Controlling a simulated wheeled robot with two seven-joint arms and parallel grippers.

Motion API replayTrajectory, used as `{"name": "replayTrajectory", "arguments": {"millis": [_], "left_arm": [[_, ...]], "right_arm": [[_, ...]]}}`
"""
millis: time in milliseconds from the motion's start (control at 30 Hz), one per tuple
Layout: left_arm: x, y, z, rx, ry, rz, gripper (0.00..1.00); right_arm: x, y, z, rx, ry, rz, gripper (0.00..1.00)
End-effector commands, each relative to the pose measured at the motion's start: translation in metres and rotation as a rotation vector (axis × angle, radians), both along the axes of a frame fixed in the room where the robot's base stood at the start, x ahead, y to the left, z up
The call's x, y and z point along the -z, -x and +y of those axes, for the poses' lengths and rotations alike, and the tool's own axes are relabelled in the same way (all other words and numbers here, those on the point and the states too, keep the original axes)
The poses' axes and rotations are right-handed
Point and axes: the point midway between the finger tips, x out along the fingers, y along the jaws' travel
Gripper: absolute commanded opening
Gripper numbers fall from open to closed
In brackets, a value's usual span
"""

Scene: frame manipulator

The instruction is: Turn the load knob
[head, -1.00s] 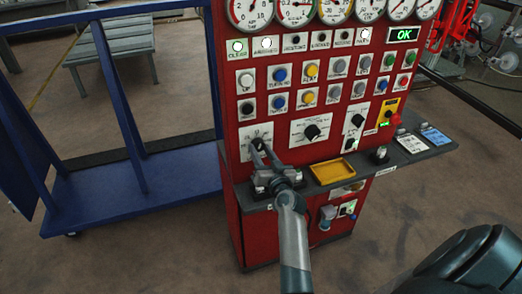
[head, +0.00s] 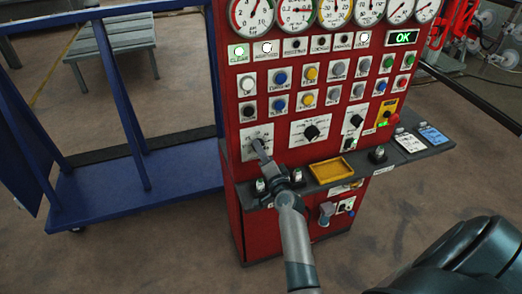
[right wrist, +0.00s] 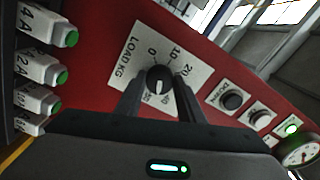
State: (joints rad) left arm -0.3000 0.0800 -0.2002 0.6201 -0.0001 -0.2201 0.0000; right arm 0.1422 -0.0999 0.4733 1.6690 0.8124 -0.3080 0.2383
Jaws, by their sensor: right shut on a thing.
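The load knob (right wrist: 158,79) is a round black knob on a white plate (right wrist: 141,45) marked LOAD KG, with a number scale around it. Its white mark points to the bottom of the right wrist view, near numbers too small to read surely. My right gripper (right wrist: 157,84) is shut on the knob, one dark finger on each side. In the head view, my right gripper (head: 259,146) reaches the plate (head: 249,137) at the panel's lower left and hides most of the knob. My left gripper is not in view.
The red panel (head: 236,168) carries gauges, lamps, buttons and other knobs. A grey ledge (head: 379,171) with a yellow tray (head: 331,170) juts out below the knobs, close under my right gripper. A blue frame cart (head: 130,193) stands to the left.

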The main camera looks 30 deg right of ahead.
Motion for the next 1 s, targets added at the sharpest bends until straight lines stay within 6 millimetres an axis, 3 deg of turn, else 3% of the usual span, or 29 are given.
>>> {"name": "replayTrajectory", "arguments": {"millis": [300,733,767,800,833,1000], "left_arm": [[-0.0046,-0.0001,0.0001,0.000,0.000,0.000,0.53],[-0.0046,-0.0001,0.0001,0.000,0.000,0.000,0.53],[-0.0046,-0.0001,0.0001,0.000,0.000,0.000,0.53],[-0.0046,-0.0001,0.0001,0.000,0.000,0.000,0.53],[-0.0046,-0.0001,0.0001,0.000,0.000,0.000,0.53],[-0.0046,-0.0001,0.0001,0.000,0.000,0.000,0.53]], "right_arm": [[-0.0010,0.0003,-0.0011,0.002,-0.111,-0.027,0.12],[-0.0006,0.0003,-0.0011,0.003,-0.121,-0.030,0.12],[-0.0006,0.0003,-0.0011,0.003,-0.121,-0.030,0.40],[-0.0005,0.0003,-0.0010,0.002,-0.121,-0.030,0.49],[-0.0005,0.0002,-0.0010,0.002,-0.121,-0.030,0.53],[-0.0004,0.0001,-0.0005,0.001,-0.121,-0.030,0.53]]}}
